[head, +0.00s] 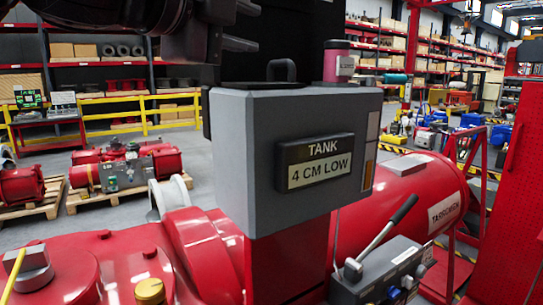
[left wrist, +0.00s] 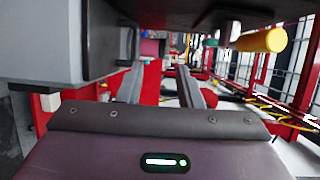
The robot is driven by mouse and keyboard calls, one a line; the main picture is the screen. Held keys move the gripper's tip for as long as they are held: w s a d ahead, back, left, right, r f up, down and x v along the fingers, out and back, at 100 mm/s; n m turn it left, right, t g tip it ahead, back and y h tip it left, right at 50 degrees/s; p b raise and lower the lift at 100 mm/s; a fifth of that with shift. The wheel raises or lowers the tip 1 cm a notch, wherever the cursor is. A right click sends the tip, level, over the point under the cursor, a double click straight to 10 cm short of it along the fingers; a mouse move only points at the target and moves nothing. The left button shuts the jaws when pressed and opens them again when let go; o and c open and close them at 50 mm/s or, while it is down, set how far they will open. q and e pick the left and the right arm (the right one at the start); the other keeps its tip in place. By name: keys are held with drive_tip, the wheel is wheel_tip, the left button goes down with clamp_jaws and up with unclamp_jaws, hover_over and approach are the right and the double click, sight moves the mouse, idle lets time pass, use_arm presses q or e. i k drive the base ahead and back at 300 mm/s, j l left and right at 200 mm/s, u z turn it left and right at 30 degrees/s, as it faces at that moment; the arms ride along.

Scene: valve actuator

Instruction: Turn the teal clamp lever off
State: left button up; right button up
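A teal cylindrical grip (head: 395,78) on a short dark rod shows just right of the grey tank box's top in the head view; I take it to be the teal clamp lever. Its mount is hidden behind the box. A small teal patch (left wrist: 210,42) shows beyond the fingers in the left wrist view; I cannot tell if it is the same part. My left gripper (head: 240,26) is above and left of the grey box, well apart from the teal grip. In the left wrist view its fingers (left wrist: 163,82) are spread with nothing between them. My right gripper is not in view.
The grey box (head: 230,150), labelled "TANK 4 CM LOW", has a dark top handle (head: 281,69). A magenta cylinder (head: 338,66) stands behind it. A black-handled lever (head: 388,228) rises from a grey panel at lower right. A yellow cylinder (left wrist: 262,40) is upper right in the wrist view.

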sight(385, 79)
drive_tip(key=k+l, duration=0.8)
